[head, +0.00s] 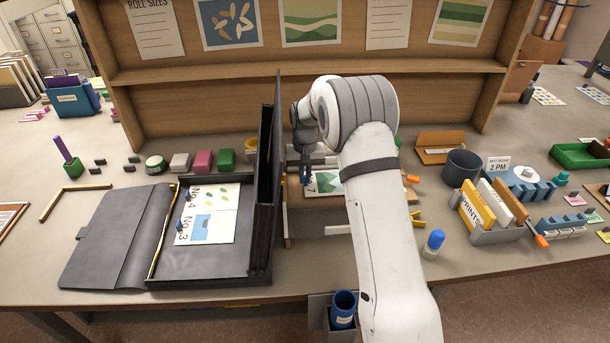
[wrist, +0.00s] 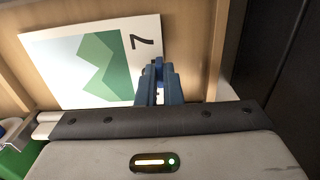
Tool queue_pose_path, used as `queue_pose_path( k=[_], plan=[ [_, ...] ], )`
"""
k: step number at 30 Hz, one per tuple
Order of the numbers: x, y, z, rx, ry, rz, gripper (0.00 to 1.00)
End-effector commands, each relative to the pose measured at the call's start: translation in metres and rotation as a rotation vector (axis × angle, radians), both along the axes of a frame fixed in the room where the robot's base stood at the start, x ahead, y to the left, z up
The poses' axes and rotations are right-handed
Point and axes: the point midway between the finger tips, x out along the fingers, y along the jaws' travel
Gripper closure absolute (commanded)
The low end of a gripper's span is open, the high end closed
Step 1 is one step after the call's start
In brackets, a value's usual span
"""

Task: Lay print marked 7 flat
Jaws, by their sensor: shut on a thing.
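The print marked 7 (wrist: 100,62) is a white sheet with a green and pale blue picture. In the wrist view it is face up, over a wooden surface (wrist: 35,22). In the head view only part of the print (head: 328,183) shows beside my arm, above a wooden box or stand (head: 310,222). My gripper (wrist: 158,75) is shut at the print's edge near the 7; it also shows in the head view (head: 306,178). The fingers hide the grip point. I cannot tell whether the print touches the wood.
An open black case (head: 210,272) left of my gripper holds prints marked 4 and 3 (head: 208,212). Its upright black panel (head: 266,165) stands close to my gripper. A wooden shelf (head: 220,76) rises behind. A dark cup (head: 462,166) and a print file (head: 495,236) stand at right.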

Motion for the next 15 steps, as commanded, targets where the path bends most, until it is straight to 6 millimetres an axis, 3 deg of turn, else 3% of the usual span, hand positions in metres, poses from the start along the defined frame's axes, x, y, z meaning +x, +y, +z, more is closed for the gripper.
queue_pose_path(
  k=[6,7,15],
  plan=[
    [0.0,-0.0001,-0.0077,0.0,0.0,0.0,1.0],
    [0.0,-0.0001,-0.0063,0.0,0.0,0.0,0.91],
    [0.0,-0.0001,-0.006,0.0,0.0,0.0,0.69]
  ],
)
